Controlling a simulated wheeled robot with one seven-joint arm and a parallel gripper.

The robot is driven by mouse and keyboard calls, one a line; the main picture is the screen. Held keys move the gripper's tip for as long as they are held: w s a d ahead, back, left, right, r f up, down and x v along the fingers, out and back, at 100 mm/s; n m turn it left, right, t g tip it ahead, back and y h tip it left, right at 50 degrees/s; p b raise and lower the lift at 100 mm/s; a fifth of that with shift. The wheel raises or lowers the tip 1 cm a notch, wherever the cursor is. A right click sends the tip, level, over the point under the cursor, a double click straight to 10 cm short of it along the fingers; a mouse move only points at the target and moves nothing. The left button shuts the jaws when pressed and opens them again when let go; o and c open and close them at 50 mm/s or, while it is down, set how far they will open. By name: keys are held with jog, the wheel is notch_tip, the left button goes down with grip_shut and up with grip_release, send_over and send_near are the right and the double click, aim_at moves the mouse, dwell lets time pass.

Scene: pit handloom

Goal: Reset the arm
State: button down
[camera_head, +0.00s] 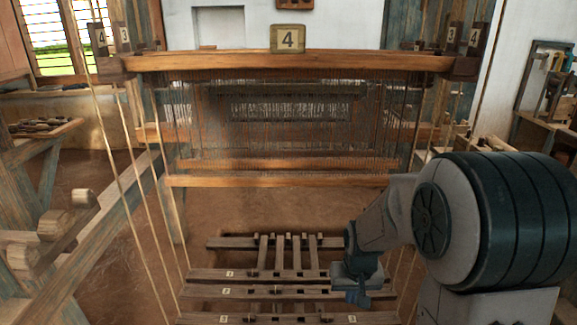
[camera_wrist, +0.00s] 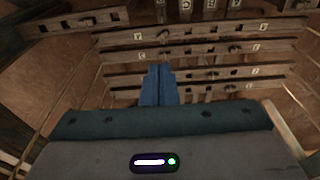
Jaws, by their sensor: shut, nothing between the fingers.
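My gripper (camera_head: 358,298) hangs at the end of my arm in front of the loom, low at the right, over the right part of the wooden treadle bars (camera_head: 240,291). In the wrist view my gripper (camera_wrist: 158,75) shows as two blue fingers pressed together, with nothing between them. The treadle bars (camera_wrist: 190,52) lie beyond the fingertips in that view. I cannot tell from these frames whether the fingers touch a bar.
The loom's top beam (camera_head: 200,62) carries a "4" plaque (camera_head: 287,39). Heddle shafts (camera_head: 280,181) and cords hang below it. A wooden side frame (camera_head: 90,235) stands left, and a workbench (camera_head: 545,125) right. Brown floor shows between treadles and shafts.

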jog(key=s+r+p, duration=0.5)
jog(key=r, duration=0.4)
jog(key=s+r+p, duration=0.5)
jog(key=r, duration=0.5)
jog(key=s+r+t+p, duration=0.1)
jog(key=s+r+p, duration=0.4)
jog(key=r, duration=0.5)
jog(key=shift+s+r, duration=0.25)
jog(key=shift+s, duration=0.35)
jog(key=shift+d, duration=0.1)
